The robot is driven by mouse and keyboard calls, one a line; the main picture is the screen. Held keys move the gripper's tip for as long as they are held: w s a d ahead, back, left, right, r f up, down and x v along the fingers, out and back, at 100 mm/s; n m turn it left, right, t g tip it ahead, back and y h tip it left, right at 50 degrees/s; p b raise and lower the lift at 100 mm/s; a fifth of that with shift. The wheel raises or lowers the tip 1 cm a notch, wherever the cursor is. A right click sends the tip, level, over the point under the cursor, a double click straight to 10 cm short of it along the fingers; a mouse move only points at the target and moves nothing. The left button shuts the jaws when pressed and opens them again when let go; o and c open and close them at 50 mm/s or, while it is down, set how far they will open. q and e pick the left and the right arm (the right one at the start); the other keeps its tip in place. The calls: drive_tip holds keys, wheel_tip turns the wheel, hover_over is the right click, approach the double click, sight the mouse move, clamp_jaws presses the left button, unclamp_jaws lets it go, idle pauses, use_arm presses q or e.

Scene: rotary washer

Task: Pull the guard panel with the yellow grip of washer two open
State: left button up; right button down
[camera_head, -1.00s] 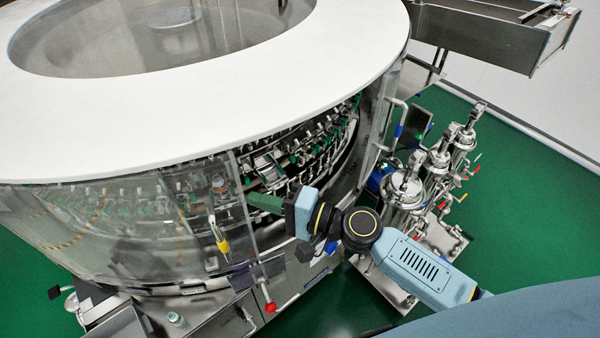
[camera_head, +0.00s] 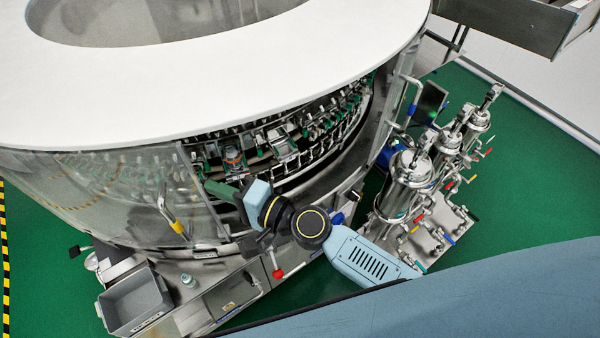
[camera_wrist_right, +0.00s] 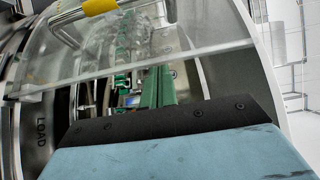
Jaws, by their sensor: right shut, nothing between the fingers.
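The guard panel (camera_head: 150,190) is a clear curved sheet on the round washer in the head view. A bar handle with a yellow grip (camera_head: 178,227) is on it; the grip also shows at the top of the wrist view (camera_wrist_right: 100,6). The panel stands part open, with an uncovered gap to the right of its edge. My right gripper (camera_head: 212,187) has green fingers, shut and empty, pointing left at the panel's edge, right of the grip. In the wrist view the fingers (camera_wrist_right: 158,85) reach the clear edge; I cannot tell whether they touch. My left gripper is out of view.
Bottle holders (camera_head: 290,140) show inside the uncovered gap. A red knob (camera_head: 278,273) stands below my right wrist. A grey bin (camera_head: 135,300) is at lower left. Steel filter housings (camera_head: 410,180) stand at right. Green floor is open beyond them.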

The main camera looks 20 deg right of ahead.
drive_tip(key=w+d+b+v, duration=0.1)
drive_tip(key=b+v, duration=0.3)
drive_tip(key=v, duration=0.9)
drive_tip(key=w+d+f+n+h+b, duration=0.1)
drive_tip(key=d+f+h, duration=0.2)
drive_tip(key=f, duration=0.7)
drive_tip(key=w+d+f+n+h, duration=0.1)
drive_tip(key=d+f+h, duration=0.2)
drive_tip(key=f, duration=0.7)
drive_tip(key=s+d+f+n+g+h+b, duration=0.1)
drive_tip(key=s+d+f+g+h, duration=0.2)
drive_tip(key=f, duration=0.5)
drive_tip(key=s+d+f+n+g+h, duration=0.15)
drive_tip(key=d+f, duration=0.25)
drive_tip(key=f, duration=0.5)
drive_tip(key=s+d+f+n+g+h, duration=0.1)
drive_tip(key=s+d+f+n+g, duration=0.1)
drive_tip(key=s+f, duration=0.3)
drive_tip(key=s+d+f+n+g+h+b, duration=0.1)
drive_tip(key=s+f, duration=0.5)
drive_tip(key=s, duration=0.7)
drive_tip(key=s+d+f+n+g+h+b, duration=0.1)
drive_tip(key=s+d+f+n+g, duration=0.2)
drive_tip(key=s+f, duration=0.3)
drive_tip(key=s, duration=0.3)
drive_tip(key=shift+s+f, duration=0.2)
drive_tip(key=shift+s, duration=0.15)
